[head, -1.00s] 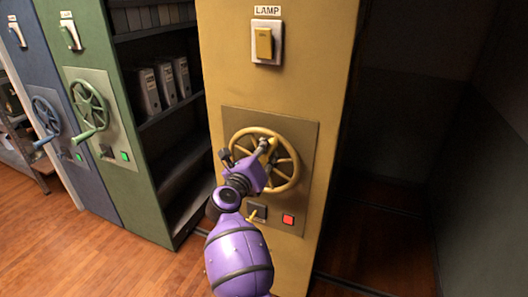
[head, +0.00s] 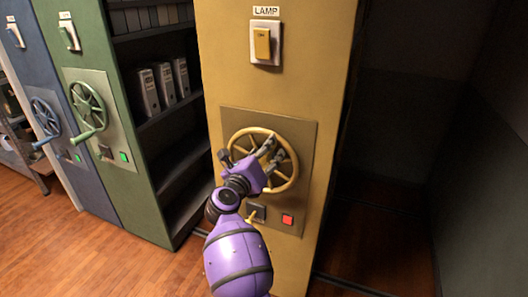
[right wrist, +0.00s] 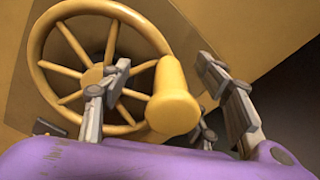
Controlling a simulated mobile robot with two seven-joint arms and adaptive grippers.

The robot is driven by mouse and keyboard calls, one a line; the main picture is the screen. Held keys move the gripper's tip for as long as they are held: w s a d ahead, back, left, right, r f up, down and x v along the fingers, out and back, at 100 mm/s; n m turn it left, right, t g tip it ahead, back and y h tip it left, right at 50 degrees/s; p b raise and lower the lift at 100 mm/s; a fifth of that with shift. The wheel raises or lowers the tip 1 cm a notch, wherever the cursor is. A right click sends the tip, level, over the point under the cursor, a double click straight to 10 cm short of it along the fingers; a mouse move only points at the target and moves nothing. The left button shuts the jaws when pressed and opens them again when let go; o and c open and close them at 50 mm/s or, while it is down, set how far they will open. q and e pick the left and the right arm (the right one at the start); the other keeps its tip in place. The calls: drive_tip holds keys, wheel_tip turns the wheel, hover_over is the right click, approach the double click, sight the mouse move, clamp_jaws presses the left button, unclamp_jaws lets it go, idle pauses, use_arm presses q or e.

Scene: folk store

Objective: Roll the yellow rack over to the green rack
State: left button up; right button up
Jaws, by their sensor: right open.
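The yellow rack (head: 225,60) stands front and centre in the head view. Its yellow spoked handwheel (head: 291,180) has a crank knob, seen large in the right wrist view (right wrist: 172,98). My right gripper (head: 270,149) is open at the upper part of the wheel. In the right wrist view its fingers stand on either side of the knob, with no clear grip on it. The green rack (head: 110,45) stands to the left, with its green handwheel (head: 88,98). An open aisle separates the two racks. My left gripper is not in view.
Below the wheel are a dark plate with a small yellow lever (head: 252,216) and a lit red button (head: 288,220). A lamp switch (head: 264,42) is above. Binders (head: 165,83) fill shelves in the aisle. A blue rack (head: 30,60) is farther left. Dark space lies right.

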drive_tip(key=v, duration=0.9)
drive_tip(key=shift+s, duration=0.4)
drive_tip(key=shift+a, duration=0.1)
drive_tip(key=shift+f, duration=0.1)
